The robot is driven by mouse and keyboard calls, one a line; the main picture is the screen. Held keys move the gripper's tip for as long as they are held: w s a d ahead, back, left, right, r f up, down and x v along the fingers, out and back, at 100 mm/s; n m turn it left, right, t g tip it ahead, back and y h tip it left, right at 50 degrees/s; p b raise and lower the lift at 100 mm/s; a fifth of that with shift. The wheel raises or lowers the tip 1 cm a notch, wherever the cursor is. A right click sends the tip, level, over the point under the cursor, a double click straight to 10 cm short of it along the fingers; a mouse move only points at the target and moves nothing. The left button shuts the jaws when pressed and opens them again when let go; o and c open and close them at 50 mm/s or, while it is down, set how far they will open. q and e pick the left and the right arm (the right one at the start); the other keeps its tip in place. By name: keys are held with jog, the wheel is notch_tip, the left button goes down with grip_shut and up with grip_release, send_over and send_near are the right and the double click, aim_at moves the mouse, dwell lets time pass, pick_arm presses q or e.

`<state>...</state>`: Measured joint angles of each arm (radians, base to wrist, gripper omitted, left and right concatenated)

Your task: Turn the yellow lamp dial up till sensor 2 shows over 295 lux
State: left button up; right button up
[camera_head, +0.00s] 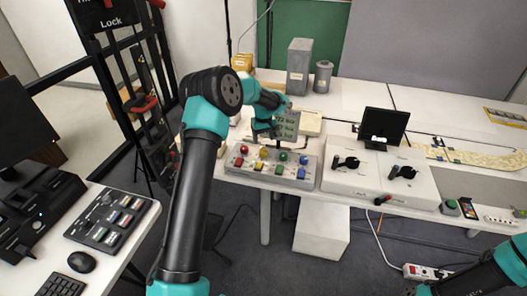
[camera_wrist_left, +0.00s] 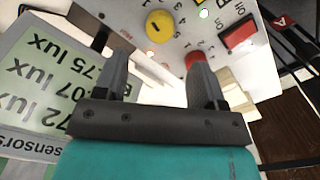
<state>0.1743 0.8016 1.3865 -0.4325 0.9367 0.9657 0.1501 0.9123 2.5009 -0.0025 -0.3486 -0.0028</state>
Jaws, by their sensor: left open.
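The yellow dial (camera_head: 263,152) is on the grey control panel (camera_head: 233,170) in the head view. In the left wrist view the yellow dial (camera_wrist_left: 159,26) shows at the top centre, beyond my fingertips. My left gripper (camera_head: 262,137) is just above the back of the panel. In the wrist view its fingers (camera_wrist_left: 152,65) are apart with nothing between them, and the right finger overlaps a red dial (camera_wrist_left: 195,57). The green sensor display (camera_wrist_left: 40,70) stands to the left with its lux text upside down; the gripper hides part of it, and sensor 2's full reading cannot be made out.
The panel also carries several coloured dials and buttons, including a red square button (camera_wrist_left: 238,34). A white box with two black handles (camera_head: 380,178) stands right of the panel. A black monitor (camera_head: 384,127) and grey boxes (camera_head: 299,65) are behind. Part of my right arm shows at bottom right.

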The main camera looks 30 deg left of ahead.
aim_at(264, 151)
pick_arm(q)
notch_tip(264, 151, down, 8)
jog(key=shift+r, duration=0.1)
jog(key=shift+c, duration=0.5)
jog(key=c, duration=0.8)
